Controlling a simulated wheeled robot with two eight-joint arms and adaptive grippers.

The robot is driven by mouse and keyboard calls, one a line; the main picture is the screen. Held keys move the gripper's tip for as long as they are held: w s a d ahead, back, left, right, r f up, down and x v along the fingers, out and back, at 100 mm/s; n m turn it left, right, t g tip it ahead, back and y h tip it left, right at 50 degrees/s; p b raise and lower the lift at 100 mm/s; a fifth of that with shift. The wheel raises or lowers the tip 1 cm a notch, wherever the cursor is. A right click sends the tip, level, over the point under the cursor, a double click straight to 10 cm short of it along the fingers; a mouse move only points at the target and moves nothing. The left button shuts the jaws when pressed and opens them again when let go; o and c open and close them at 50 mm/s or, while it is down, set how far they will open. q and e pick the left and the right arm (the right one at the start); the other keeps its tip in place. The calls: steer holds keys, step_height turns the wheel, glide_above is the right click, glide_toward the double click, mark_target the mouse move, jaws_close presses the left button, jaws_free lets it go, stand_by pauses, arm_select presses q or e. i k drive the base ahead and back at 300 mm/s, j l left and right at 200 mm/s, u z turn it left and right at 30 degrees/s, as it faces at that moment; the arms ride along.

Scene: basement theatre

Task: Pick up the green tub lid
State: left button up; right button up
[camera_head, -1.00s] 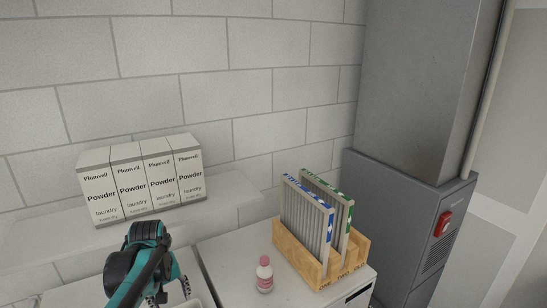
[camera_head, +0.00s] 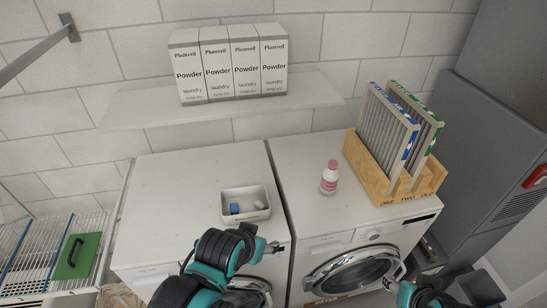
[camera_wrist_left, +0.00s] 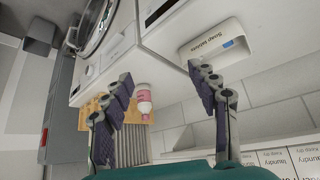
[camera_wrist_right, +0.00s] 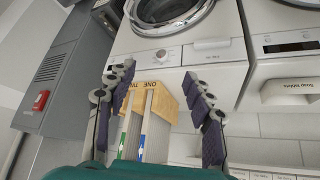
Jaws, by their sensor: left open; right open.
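The green tub lid (camera_head: 79,256) is a flat green panel with a black handle, lying on a white wire rack at the far left of the head view. It does not show in either wrist view. My left gripper (camera_head: 268,250) is in front of the left white machine, well to the right of the lid. In the left wrist view my left gripper (camera_wrist_left: 158,85) is open with nothing between its fingers. My right gripper (camera_head: 398,284) is in front of the right machine, far from the lid. In the right wrist view my right gripper (camera_wrist_right: 156,78) is open and empty.
A soap tablets tray (camera_head: 228,215) sits on the left machine (camera_head: 180,180). A pink-capped bottle (camera_head: 329,181) and a wooden filter holder (camera_head: 377,177) stand on the right machine (camera_head: 300,152). Powder boxes (camera_head: 228,65) stand on a wall shelf (camera_head: 150,108). A rail (camera_head: 35,52) is upper left.

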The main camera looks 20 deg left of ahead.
mark_target(76, 261)
steer(key=j+u, duration=0.2)
steer(key=u, duration=2.35)
steer(key=z, duration=0.25)
